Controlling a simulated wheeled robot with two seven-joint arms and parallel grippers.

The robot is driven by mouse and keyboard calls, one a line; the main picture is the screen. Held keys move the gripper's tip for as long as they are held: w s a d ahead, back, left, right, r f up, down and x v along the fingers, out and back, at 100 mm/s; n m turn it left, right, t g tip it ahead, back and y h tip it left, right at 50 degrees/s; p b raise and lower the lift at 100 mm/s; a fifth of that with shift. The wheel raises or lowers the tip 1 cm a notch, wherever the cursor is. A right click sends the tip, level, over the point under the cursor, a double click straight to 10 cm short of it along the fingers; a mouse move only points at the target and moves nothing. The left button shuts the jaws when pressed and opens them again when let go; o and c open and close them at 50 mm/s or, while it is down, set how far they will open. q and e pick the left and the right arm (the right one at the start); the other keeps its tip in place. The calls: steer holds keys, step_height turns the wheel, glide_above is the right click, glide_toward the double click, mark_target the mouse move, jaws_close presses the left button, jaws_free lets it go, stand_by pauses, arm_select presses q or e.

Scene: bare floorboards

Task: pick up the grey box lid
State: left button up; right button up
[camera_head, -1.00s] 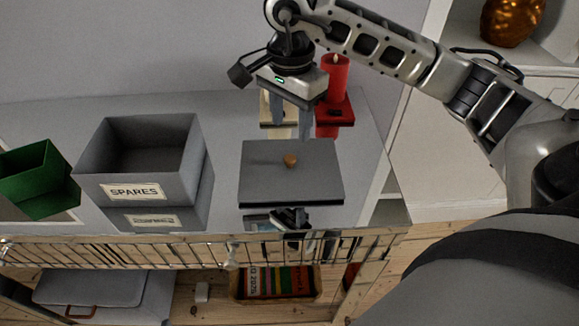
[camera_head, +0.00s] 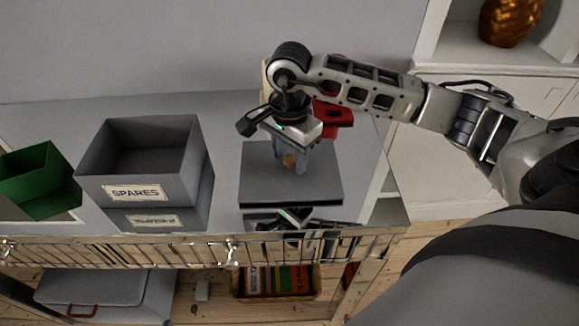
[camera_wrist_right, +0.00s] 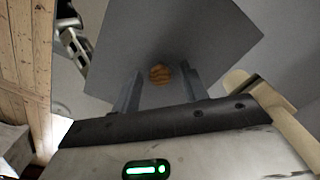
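The grey box lid (camera_head: 262,186) is a flat square plate with a small round wooden knob (camera_head: 288,160), near the right end of the shelf top. My right gripper (camera_head: 291,168) is over the lid, its fingers pointing down on either side of the knob. In the right wrist view the fingers (camera_wrist_right: 159,90) are apart, and the knob (camera_wrist_right: 159,74) shows in the gap between them. The lid (camera_wrist_right: 185,35) fills the upper middle of that view. Whether the fingertips touch the lid cannot be told. My left gripper is not in view.
An open grey box labelled SPARES (camera_head: 143,155) stands left of the lid, and a green box (camera_head: 38,180) stands farther left. A red object (camera_head: 334,117) is close behind my right gripper. A rail (camera_head: 150,253) runs along the front edge.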

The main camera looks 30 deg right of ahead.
jaws_close()
steer(key=shift+r, duration=0.2)
